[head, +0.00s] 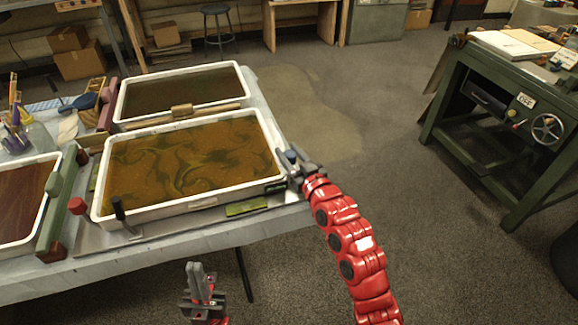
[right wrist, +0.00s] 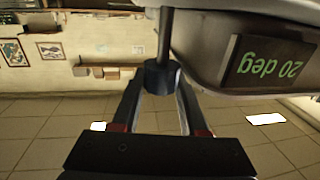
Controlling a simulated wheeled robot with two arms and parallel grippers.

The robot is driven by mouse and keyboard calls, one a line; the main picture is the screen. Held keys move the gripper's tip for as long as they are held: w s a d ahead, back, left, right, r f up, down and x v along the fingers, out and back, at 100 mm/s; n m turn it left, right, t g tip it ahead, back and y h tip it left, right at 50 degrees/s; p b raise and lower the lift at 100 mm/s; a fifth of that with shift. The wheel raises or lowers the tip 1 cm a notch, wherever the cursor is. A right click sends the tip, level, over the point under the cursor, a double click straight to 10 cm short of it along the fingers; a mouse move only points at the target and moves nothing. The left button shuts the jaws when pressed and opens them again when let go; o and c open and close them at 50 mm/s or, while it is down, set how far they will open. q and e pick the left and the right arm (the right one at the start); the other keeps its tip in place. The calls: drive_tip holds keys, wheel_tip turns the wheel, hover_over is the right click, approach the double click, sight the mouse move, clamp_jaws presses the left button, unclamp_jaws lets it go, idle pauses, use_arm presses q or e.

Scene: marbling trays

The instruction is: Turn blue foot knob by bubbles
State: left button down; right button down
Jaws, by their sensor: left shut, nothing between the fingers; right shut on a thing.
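The blue foot knob (head: 291,156) is at the right corner of the near marbling tray (head: 272,128). My right gripper (head: 295,165) is shut on it. In the right wrist view the dark blue knob (right wrist: 161,78) sits between the two fingers, with a grey rod running up from it. A dark display (right wrist: 268,62) shows "20 deg" upside down. My left gripper (head: 198,280) is shut and empty, in front of the table.
A second tray (head: 118,112) is behind, another (head: 45,205) at left. A green press (head: 462,75) stands at right, with open floor between.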

drive_tip(key=shift+d+f+n+g+y+b, duration=0.15)
drive_tip(key=shift+n+g+y+b, duration=0.35)
drive_tip(key=shift+b, duration=1.7)
drive_tip(key=shift+f+n+g+y+b, duration=0.2)
drive_tip(key=shift+n+y+b, duration=0.35)
drive_tip(key=shift+b, duration=1.65)
drive_tip(key=shift+r+y, duration=0.1)
drive_tip(key=shift+y, duration=0.15)
drive_tip(key=c, duration=0.5)
unclamp_jaws()
drive_tip(key=shift+s, duration=0.1)
drive_tip(key=shift+o, duration=0.3)
drive_tip(key=shift+r, duration=0.1)
drive_tip(key=p+v, duration=0.1)
drive_tip(key=v, duration=1.6)
drive_tip(key=shift+d, duration=0.25)
drive_tip(key=shift+s+r, duration=0.1)
